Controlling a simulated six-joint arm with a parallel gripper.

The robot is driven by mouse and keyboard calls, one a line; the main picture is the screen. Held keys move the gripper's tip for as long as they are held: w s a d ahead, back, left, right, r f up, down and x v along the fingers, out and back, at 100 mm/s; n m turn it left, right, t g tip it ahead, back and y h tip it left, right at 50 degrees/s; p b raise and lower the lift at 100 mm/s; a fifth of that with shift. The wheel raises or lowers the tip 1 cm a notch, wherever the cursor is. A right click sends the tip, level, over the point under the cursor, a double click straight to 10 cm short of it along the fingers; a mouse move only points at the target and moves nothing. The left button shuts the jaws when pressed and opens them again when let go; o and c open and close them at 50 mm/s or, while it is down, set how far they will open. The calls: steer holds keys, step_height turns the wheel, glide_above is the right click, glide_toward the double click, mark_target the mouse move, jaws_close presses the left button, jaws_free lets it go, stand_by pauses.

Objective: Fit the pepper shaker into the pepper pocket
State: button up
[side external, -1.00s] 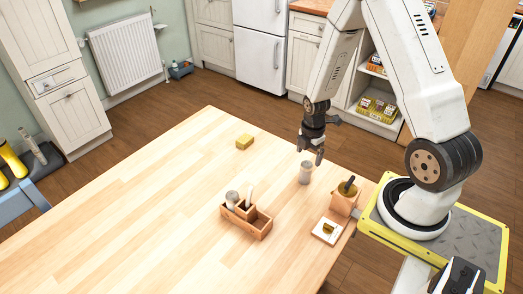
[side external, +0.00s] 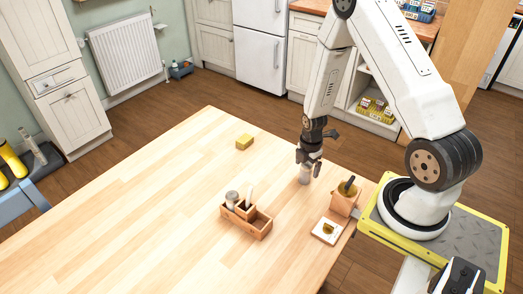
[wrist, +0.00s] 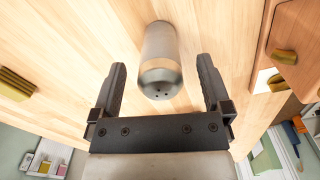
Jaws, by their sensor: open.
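A grey shaker with a dark, holed top (wrist: 160,60) stands upright on the table. It also shows in the side view (side external: 305,176). My gripper (side external: 308,164) is just above and around its top, fingers pointing down. In the wrist view my gripper (wrist: 160,82) is open, with one finger on each side of the shaker's top and a gap on both sides. A wooden caddy (side external: 262,229) with several pockets sits to the left and nearer the camera. Pocket labels cannot be read.
A wooden box (side external: 343,203) with a dark-handled item stands right of the shaker, near the table's edge. A white square dish (side external: 327,231) lies in front of it. A yellow sponge-like block (side external: 244,142) lies farther back. The table's left side is clear.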

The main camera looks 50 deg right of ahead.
steer(key=shift+f, duration=0.4)
jaws_close()
stand_by(0.4)
